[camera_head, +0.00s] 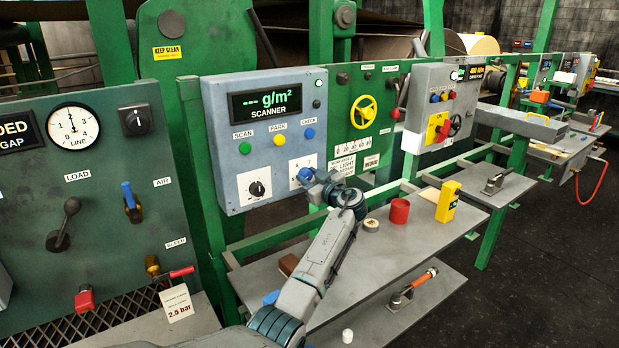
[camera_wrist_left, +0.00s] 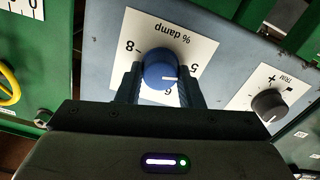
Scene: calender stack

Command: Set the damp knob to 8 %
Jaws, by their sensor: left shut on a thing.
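The blue damp knob (camera_wrist_left: 160,72) sits on a white "% damp" dial plate (camera_wrist_left: 182,38) on the scanner panel. My left gripper (camera_wrist_left: 158,88) is shut on the knob, one finger on each side. The wrist view shows the dial upside down. The knob's white pointer line points to the picture's right, at about 5 to 6. The 8 mark shows at the plate's upper left; the lower part of the dial is hidden by my gripper. In the head view the blue knob (camera_head: 305,174) shows just above my left gripper (camera_head: 312,180). My right gripper is not in view.
The black trim knob (camera_head: 257,189) is close beside on the same grey scanner box (camera_head: 222,150). Scan, park and check buttons are above. A yellow handwheel (camera_head: 364,112) is to the right. A shelf (camera_head: 375,255) below holds a red cup (camera_head: 399,211) and a yellow device (camera_head: 447,202).

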